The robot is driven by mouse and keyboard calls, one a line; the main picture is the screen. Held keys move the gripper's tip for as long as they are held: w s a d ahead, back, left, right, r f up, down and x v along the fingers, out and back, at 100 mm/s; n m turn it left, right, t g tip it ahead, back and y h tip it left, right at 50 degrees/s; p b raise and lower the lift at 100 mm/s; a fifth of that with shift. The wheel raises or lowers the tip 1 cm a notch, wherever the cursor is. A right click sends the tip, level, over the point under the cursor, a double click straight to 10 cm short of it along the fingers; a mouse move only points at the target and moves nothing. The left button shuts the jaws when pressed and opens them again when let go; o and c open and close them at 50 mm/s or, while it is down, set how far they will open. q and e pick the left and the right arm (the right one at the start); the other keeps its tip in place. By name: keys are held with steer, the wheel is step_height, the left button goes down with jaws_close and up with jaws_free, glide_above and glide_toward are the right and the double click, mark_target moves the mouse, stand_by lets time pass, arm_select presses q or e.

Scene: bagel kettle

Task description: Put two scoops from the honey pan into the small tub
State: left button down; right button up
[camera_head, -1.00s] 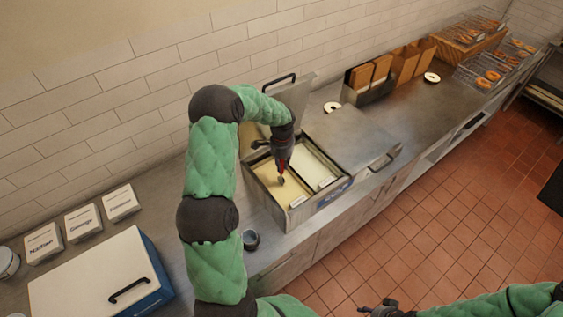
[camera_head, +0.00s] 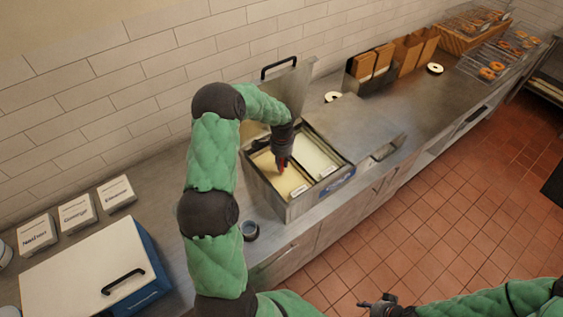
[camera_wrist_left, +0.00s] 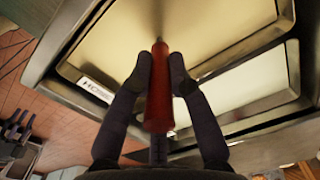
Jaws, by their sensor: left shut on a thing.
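My left gripper (camera_head: 283,160) is over the left pan of the open two-pan unit. It is shut on the red handle of a scoop (camera_wrist_left: 158,88), which points down into the pan. The scoop's head cannot be made out and seems to be in the contents. This honey pan (camera_head: 281,187) holds a pale yellow mass. Its label, starting with H, shows in the left wrist view (camera_wrist_left: 95,90). The small tub (camera_head: 250,232), dark-rimmed and round, stands on the counter left of the unit's front. My right gripper (camera_head: 378,306) is low at the bottom edge, away from the counter; its jaws are unclear.
A white-filled pan (camera_head: 316,160) sits beside the honey pan. The raised lid (camera_head: 290,85) stands behind. A closed lid (camera_head: 350,125) covers the unit's right part. A white-lidded blue box (camera_head: 95,270) and several labelled containers (camera_head: 77,215) are at left.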

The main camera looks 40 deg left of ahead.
arm_select(q)
steer(key=shift+w, duration=0.15)
steer(key=shift+w+d, duration=0.2)
steer(key=shift+w, duration=0.25)
steer(key=shift+s, duration=0.15)
steer(key=shift+s+a, duration=0.3)
steer(key=shift+s, duration=0.6)
steer(key=shift+s+a, duration=0.3)
steer(key=shift+s, duration=0.6)
steer(key=shift+w+d+r+p, duration=0.1)
steer(key=shift+w+r+p, duration=0.3)
steer(key=shift+r+p, duration=1.3)
steer(key=shift+w+d+r+p, duration=0.15)
steer(key=shift+w+r+p, duration=0.35)
steer(key=shift+r, duration=2.2)
steer(key=shift+w+d+r+p, duration=0.1)
steer(key=shift+w+r+p, duration=0.2)
steer(key=shift+r+p, duration=1.45)
steer(key=shift+r+b, duration=0.4)
steer(key=shift+b, duration=0.1)
